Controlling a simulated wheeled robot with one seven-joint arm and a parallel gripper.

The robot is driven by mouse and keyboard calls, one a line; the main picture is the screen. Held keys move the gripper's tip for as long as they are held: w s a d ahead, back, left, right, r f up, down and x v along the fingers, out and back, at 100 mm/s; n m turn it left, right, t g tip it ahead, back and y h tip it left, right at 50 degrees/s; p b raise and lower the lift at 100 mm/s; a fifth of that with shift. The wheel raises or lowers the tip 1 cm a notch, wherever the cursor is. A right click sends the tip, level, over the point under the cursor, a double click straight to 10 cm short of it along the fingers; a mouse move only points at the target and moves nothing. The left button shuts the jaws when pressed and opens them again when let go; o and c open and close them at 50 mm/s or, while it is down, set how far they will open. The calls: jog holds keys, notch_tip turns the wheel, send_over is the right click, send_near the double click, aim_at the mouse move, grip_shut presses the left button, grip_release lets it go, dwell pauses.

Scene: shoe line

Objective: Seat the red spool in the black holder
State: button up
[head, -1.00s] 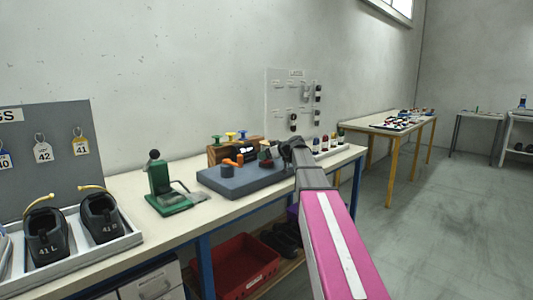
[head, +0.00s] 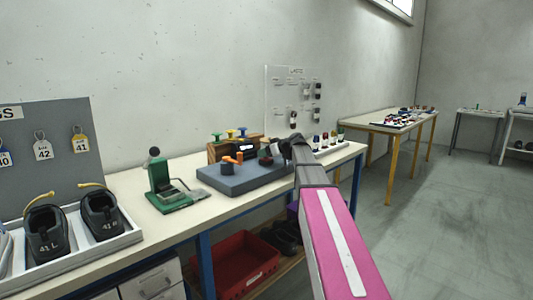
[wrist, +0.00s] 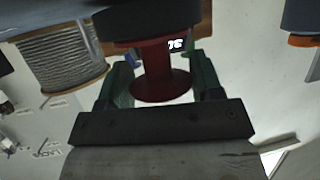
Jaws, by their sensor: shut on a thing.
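The red spool (wrist: 160,75) is between the two green fingers of my gripper (wrist: 163,88) in the wrist view, which looks upside down. A broad black round body (wrist: 145,22) lies against the spool's upper end in that picture. I cannot tell whether it is part of the spool or the black holder. In the head view my gripper (head: 284,148) is small and dark, over the right part of the blue-grey block (head: 240,180). A small dark piece (head: 265,158) stands on this block just left of it, perhaps the holder. The spool is not clear there.
Orange pieces (head: 238,158) stand on the block's left part. A wooden box (head: 218,150) with coloured knobs stands behind. A green device (head: 172,190) is to the left. A grey-wound spool (wrist: 62,55) is left of my gripper in the wrist view.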

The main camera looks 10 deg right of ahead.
jog(key=shift+f, duration=0.55)
jog(key=o, duration=0.6)
jog(key=shift+o, duration=0.2)
jog(key=v, duration=1.1)
dwell(0.5)
jog(key=shift+d, duration=0.15)
